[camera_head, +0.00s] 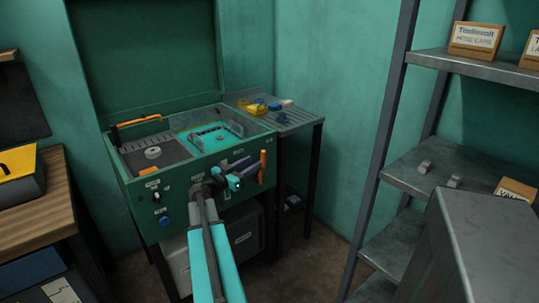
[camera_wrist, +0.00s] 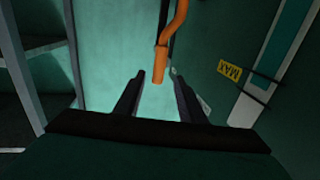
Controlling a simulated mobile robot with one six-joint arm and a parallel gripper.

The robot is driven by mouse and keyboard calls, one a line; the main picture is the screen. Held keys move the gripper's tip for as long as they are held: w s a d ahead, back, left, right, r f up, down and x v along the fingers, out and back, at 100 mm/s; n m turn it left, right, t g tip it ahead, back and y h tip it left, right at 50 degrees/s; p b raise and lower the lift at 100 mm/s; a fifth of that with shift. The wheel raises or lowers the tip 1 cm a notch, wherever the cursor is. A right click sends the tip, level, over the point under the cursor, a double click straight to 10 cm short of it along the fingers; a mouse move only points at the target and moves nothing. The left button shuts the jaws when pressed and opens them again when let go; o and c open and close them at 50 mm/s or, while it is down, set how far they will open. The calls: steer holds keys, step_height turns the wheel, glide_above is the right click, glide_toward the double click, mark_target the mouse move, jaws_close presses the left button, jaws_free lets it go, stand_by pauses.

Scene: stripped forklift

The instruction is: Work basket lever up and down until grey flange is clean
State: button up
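The orange lever (camera_head: 263,166) stands at the front right of the green washer tank (camera_head: 160,212). In the wrist view the lever (camera_wrist: 160,66) has its free end just beyond and between my fingertips, with no clear contact. My gripper (camera_head: 240,178) is open and empty just left of the lever; its two dark fingers (camera_wrist: 159,79) are spread apart. A round grey piece, perhaps the grey flange (camera_head: 152,153), sits in the left part of the tank. Whether it is dirty is too small to tell. A basket frame (camera_head: 220,129) shows over teal liquid on the right.
An orange bar (camera_head: 138,121) lies at the tank's back left. A side table (camera_head: 302,116) with small yellow and blue things adjoins the tank. Metal shelves (camera_head: 455,170) stand at right, a wooden bench (camera_head: 50,205) at left. A yellow MAX label (camera_wrist: 229,69) is right of the lever.

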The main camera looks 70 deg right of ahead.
steer(key=x, duration=1.1)
steer(key=shift+s+d, duration=0.1)
